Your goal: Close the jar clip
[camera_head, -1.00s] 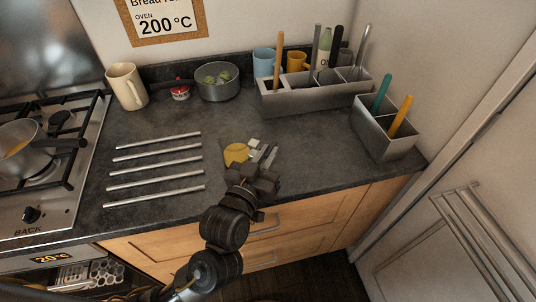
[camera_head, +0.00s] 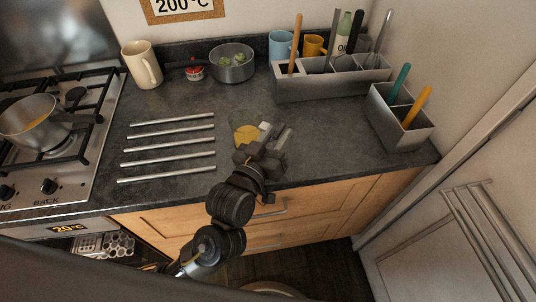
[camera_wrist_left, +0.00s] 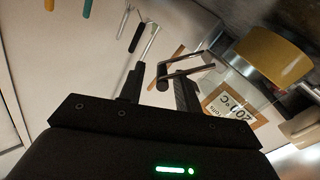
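The clear jar (camera_head: 238,121) with its yellow round part (camera_head: 246,135) is on the dark counter, right of the metal bars. In the left wrist view the yellow part (camera_wrist_left: 272,55) is large at the upper right. A bent metal clip (camera_wrist_left: 188,72) sticks out from the jar toward my fingers. My left gripper (camera_head: 274,134) is just right of the jar in the head view. In the wrist view its two fingers (camera_wrist_left: 160,78) are apart, with the clip's end close to the right finger; I cannot tell whether they touch. My right gripper is not in view.
Several metal bars (camera_head: 168,148) lie left of the jar. A stove (camera_head: 50,150) is at the left. A pot (camera_head: 232,68), a cream mug (camera_head: 140,64) and a utensil holder (camera_head: 325,88) line the back; a smaller holder (camera_head: 398,125) stands right. Counter behind the jar is clear.

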